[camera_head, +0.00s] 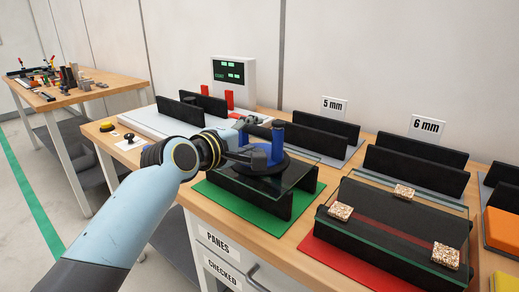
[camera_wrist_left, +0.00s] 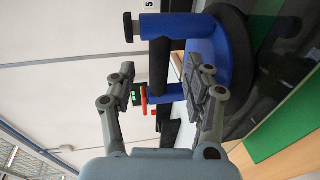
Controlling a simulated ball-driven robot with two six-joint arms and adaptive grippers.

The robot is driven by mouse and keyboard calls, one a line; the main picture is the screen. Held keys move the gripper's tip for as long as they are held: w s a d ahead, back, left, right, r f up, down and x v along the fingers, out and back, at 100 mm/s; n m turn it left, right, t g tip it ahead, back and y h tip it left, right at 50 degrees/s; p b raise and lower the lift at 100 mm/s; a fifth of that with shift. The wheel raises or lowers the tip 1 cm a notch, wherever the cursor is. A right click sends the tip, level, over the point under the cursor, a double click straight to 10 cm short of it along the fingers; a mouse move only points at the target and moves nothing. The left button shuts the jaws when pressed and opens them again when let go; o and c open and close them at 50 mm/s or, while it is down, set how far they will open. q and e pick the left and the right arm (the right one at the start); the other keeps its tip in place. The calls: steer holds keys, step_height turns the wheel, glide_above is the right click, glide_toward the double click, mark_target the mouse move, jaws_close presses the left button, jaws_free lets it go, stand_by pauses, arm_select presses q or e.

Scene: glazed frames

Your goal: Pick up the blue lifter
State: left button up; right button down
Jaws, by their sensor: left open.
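The blue lifter (camera_head: 278,142) stands upright on a glass pane (camera_head: 301,172) over black supports on a green mat (camera_head: 239,208). It has blue posts and a dark round base. In the left wrist view its blue body (camera_wrist_left: 236,55) fills the upper right, with a black handle bar (camera_wrist_left: 158,68) between the posts. My left gripper (camera_head: 250,145) is close beside the lifter and partly hides it. In the left wrist view its open fingers (camera_wrist_left: 160,82) lie on either side of the bar in the picture; I cannot tell the depth gap. My right gripper is out of view.
A glass pane with cork blocks (camera_head: 340,211) lies on black supports over a red mat (camera_head: 325,258) at right. Black racks (camera_head: 415,160) with 5 mm and 6 mm signs stand behind. A display box (camera_head: 233,80) stands at the back. A second table (camera_head: 100,92) is far left.

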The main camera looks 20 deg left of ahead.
mark_target(259, 131)
arm_select(q)
steer(key=x, duration=0.5)
steer(key=shift+w+a, duration=0.15)
jaws_close()
steer(key=shift+f, duration=0.15)
stand_by(0.5)
steer(key=shift+w+a+r, duration=0.1)
steer(key=shift+r, duration=0.35)
